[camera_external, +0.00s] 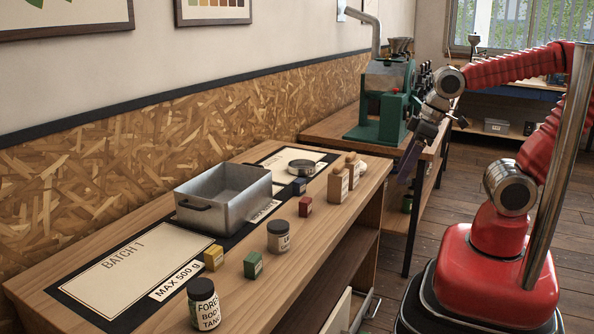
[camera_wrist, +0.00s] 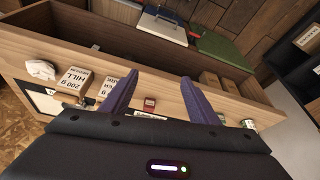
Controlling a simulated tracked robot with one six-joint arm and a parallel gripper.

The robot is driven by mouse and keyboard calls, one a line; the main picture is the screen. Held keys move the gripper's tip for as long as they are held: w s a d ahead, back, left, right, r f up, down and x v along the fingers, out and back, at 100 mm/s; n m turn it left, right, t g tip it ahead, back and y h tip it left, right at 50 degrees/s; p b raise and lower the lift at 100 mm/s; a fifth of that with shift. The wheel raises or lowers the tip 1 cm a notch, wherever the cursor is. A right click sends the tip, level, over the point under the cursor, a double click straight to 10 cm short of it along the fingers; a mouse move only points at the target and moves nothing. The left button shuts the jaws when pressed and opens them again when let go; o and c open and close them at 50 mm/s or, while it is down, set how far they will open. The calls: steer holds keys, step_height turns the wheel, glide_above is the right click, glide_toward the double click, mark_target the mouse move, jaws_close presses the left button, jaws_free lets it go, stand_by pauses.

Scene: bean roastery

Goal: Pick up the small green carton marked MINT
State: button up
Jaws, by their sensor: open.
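A small green carton (camera_external: 253,265) stands upright on the wooden bench near its front edge, in the external view. Its label is too small to read there. A yellow carton (camera_external: 213,257) is behind it to the left, and a dark-lidded jar (camera_external: 279,237) is to its right. My gripper (camera_external: 404,170) is well off to the right, in the air past the bench's right end. In the wrist view my gripper (camera_wrist: 160,98) has its two purple fingers spread with nothing held between them. I cannot make out the green carton in the wrist view.
A metal tray (camera_external: 222,198), a red carton (camera_external: 305,206), a blue carton (camera_external: 299,186), paper bags (camera_external: 338,184) and a black-lidded jar (camera_external: 203,303) share the bench. A green roaster (camera_external: 385,105) stands on the table behind. The wrist view shows an open shelf (camera_wrist: 130,50).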

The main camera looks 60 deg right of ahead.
steer(key=a+f+n+y, duration=0.15)
steer(key=a+f, duration=0.35)
steer(key=a, duration=0.9)
steer(key=a+f+y, duration=0.2)
steer(key=a+f, duration=0.4)
steer(key=a, duration=0.8)
steer(key=a+f+n+y, duration=0.15)
steer(key=a+f, duration=0.35)
steer(key=a, duration=0.8)
steer(key=m+t+h, duration=0.4)
steer(key=t+h, duration=0.1)
steer(key=t, duration=0.5)
glide_toward(258, 265)
steer(key=s+r, duration=0.1)
steer(key=s, duration=0.1)
steer(key=shift+d+r, duration=0.2)
steer(key=shift+g, duration=0.3)
steer(key=shift+x, duration=4.35)
